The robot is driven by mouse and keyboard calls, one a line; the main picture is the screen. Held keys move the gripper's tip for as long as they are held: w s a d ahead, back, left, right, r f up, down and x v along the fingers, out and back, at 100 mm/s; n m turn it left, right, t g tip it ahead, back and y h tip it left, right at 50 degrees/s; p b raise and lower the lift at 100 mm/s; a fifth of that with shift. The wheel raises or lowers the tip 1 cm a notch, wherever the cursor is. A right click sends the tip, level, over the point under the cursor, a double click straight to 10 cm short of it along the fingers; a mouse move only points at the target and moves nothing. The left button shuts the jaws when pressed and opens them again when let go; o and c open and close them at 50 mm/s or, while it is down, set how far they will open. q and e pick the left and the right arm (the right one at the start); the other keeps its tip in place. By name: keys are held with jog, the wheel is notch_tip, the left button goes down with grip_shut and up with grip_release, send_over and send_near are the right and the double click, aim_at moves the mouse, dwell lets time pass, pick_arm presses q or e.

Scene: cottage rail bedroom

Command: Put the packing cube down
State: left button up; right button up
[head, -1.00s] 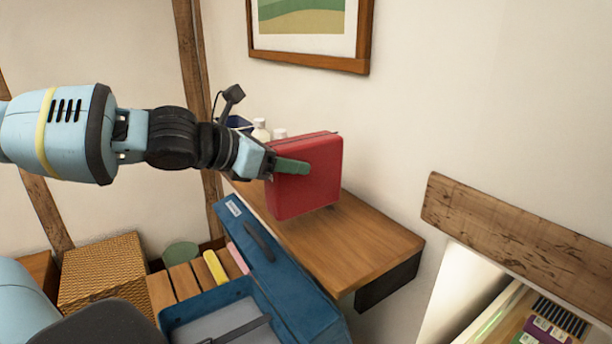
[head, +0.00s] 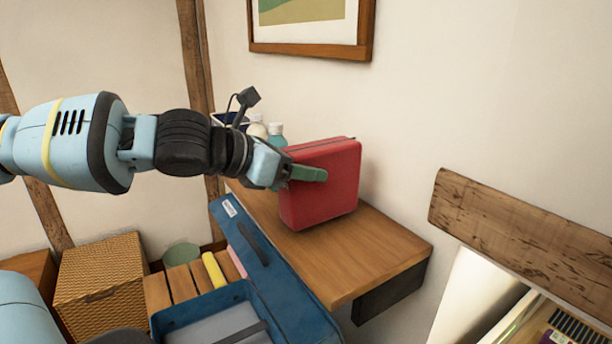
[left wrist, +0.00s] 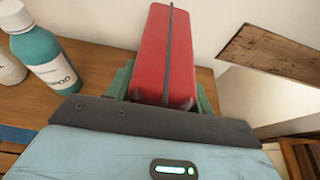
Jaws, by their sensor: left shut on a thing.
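The packing cube is a red zipped case (head: 325,190), upright over the wooden wall shelf (head: 385,252). It also shows in the left wrist view (left wrist: 167,55), between the two green fingers. My left gripper (head: 308,174) is shut on the packing cube from its left side. The cube's lower edge looks at or very near the shelf top; I cannot tell whether it touches. The shelf also shows in the left wrist view (left wrist: 70,100). My right gripper is not in view.
A teal bottle (left wrist: 42,58) and a white bottle (head: 257,128) stand on the shelf behind my left gripper. An open blue suitcase (head: 268,265) lies below and left of the shelf. A wicker box (head: 100,280) is further left. The shelf's front right part is bare.

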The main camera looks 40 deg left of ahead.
pick_arm(q)
jog(key=shift+f, duration=0.55)
jog(key=shift+r, duration=0.1)
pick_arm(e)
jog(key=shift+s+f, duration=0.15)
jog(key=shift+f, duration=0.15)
pick_arm(q)
jog(key=o, duration=1.2)
